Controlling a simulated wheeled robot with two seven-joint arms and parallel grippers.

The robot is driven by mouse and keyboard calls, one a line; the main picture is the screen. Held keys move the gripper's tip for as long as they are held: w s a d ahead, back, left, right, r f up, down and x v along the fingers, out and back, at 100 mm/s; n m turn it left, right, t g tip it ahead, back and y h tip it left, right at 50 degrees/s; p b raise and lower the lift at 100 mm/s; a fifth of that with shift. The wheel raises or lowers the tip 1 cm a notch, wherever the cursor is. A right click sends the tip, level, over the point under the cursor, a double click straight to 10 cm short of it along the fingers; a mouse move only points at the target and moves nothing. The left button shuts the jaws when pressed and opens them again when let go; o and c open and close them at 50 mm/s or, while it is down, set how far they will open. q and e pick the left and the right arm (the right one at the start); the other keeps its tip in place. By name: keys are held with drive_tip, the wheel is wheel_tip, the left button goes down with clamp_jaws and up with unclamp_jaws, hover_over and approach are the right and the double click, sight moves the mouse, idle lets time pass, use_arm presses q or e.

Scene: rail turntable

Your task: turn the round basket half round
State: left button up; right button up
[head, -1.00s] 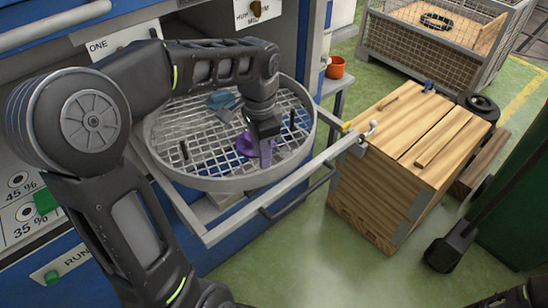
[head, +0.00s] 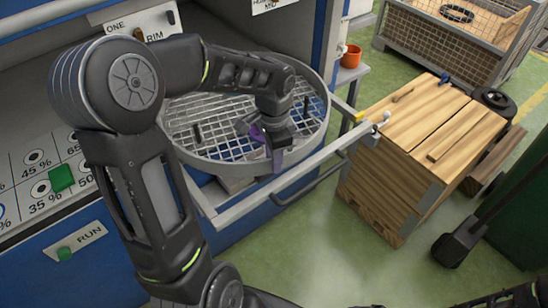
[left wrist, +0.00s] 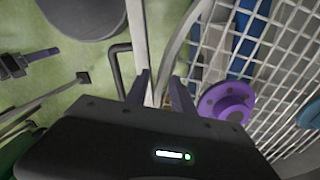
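The round basket (head: 182,153) is a shallow grey ring with a wire mesh floor and dark upright pegs. It sits on the pulled-out frame (head: 252,205) and also shows in the left wrist view (left wrist: 289,47). A purple flanged part (left wrist: 226,102) lies on the mesh. My left gripper (head: 275,158) is at the basket's near right rim. In the left wrist view its two fingers (left wrist: 160,90) stand apart, with the rim seen between them; contact is not clear. What looks like my right gripper (left wrist: 32,60) shows small at the left wrist view's left edge, its fingers unclear.
A wooden crate (head: 418,150) stands right of the frame, close to its corner. An orange pot (head: 350,56) sits on a side shelf. A wire cage (head: 455,40) is behind. Green floor lies open in front. A panel with a RUN button (head: 64,253) is at left.

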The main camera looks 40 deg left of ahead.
use_arm(q)
drive_tip(key=shift+f, duration=0.3)
clamp_jaws()
idle(1.3)
